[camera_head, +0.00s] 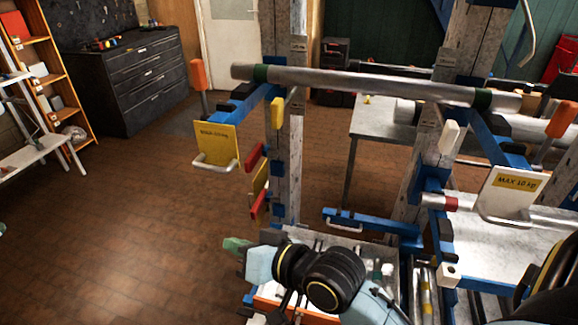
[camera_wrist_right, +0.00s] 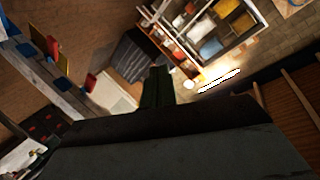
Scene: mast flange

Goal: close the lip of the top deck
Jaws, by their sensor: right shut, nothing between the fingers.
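The top deck is a pair of blue arms (camera_head: 240,103) on grey posts, with a long grey pipe (camera_head: 360,84) lying across them. A yellow plate marked "MAX 10 kg" (camera_head: 217,143) with a pale handle hangs at the left arm's outer end. A white plate marked "MAX 10 kg" (camera_head: 512,186) hangs at the right arm's end. Orange upright pieces stand at the left end (camera_head: 198,75) and right end (camera_head: 562,119). Which part is the lip is unclear. My right gripper (camera_head: 236,244) is shut and empty, low and apart from the plates; its dark fingers show in the wrist view (camera_wrist_right: 157,88).
A lower blue bar (camera_head: 372,221) with a handle juts out near my right arm. Red and yellow pieces (camera_head: 257,180) stick out from the left post. Open brown floor (camera_head: 120,220) lies to the left; a dark drawer cabinet (camera_head: 125,80) stands behind.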

